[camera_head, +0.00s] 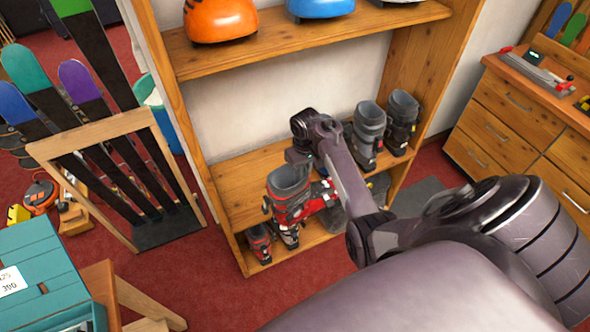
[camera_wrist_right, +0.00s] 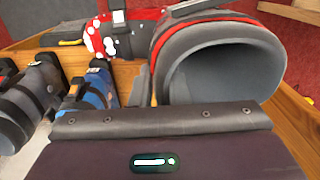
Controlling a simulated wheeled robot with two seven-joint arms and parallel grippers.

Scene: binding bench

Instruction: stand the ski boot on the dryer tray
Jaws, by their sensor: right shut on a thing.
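I cannot make out a dryer tray in either view. My left gripper is out of view.
Grey and black boots (camera_head: 385,128) stand farther right on the wooden shelf unit (camera_head: 240,180). A small red boot (camera_head: 259,243) sits low at the front left. Helmets (camera_head: 220,18) rest above. A ski rack (camera_head: 110,150) stands left; a teal box (camera_head: 40,275) is near.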

